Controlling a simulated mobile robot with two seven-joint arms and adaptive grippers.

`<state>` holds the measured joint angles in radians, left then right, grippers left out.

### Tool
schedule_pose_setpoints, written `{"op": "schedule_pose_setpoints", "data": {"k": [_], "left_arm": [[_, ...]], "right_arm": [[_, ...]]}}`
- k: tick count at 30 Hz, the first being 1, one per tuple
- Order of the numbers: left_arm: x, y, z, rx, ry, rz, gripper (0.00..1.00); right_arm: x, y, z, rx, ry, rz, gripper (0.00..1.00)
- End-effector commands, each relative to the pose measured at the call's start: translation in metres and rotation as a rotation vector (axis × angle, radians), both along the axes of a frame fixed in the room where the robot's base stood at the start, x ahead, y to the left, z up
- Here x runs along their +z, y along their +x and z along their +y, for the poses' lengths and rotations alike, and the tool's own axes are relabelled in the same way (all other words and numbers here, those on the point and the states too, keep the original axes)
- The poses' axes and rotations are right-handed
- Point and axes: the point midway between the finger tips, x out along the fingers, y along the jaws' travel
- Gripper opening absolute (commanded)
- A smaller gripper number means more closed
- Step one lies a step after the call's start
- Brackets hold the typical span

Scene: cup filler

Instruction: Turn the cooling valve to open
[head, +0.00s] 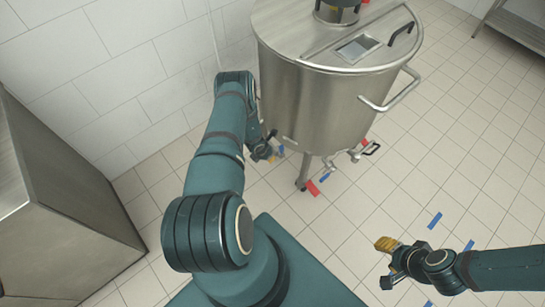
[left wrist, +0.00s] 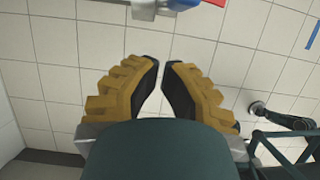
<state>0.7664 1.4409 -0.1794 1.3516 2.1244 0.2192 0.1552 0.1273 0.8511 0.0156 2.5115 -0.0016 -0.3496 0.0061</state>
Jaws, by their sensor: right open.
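The steel tank (head: 325,100) stands at the back centre with valves low on its side. I cannot tell which is the cooling valve. My left gripper (head: 275,152) is low by the tank's left side, partly hidden by my arm. In the left wrist view its yellow fingers (left wrist: 160,62) nearly meet at the tips, with nothing between them. A grey fitting with a blue part (left wrist: 182,4) lies beyond the fingertips, cut by the top edge. My right gripper (head: 383,262) is open and empty over the floor.
A steel cabinet (head: 60,215) stands at the left. Red (head: 313,187) and blue (head: 434,220) strips mark the tiled floor. A white tiled wall (head: 110,75) is behind, left of the tank. The floor right of the tank is mostly clear.

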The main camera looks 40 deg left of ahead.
Motion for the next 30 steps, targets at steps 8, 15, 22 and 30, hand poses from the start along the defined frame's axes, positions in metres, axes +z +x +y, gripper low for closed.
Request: {"op": "schedule_pose_setpoints", "data": {"k": [8, 15, 22, 30], "left_arm": [[0.063, -0.018, 0.002, -0.001, 0.001, -0.001, 0.0], [0.09, -0.028, 0.003, -0.001, 0.0, -0.001, 0.0], [0.096, -0.03, 0.002, 0.0, 0.0, -0.001, 0.0], [0.095, -0.03, 0.002, 0.0, 0.0, -0.001, 0.0]], "right_arm": [[0.024, 0.007, -0.001, -0.011, -0.004, -0.015, 0.47], [0.029, 0.009, -0.002, -0.016, -0.005, -0.019, 0.47], [0.029, 0.01, -0.002, -0.017, -0.005, -0.021, 0.47], [0.029, 0.009, -0.002, -0.017, -0.005, -0.021, 0.47]]}}
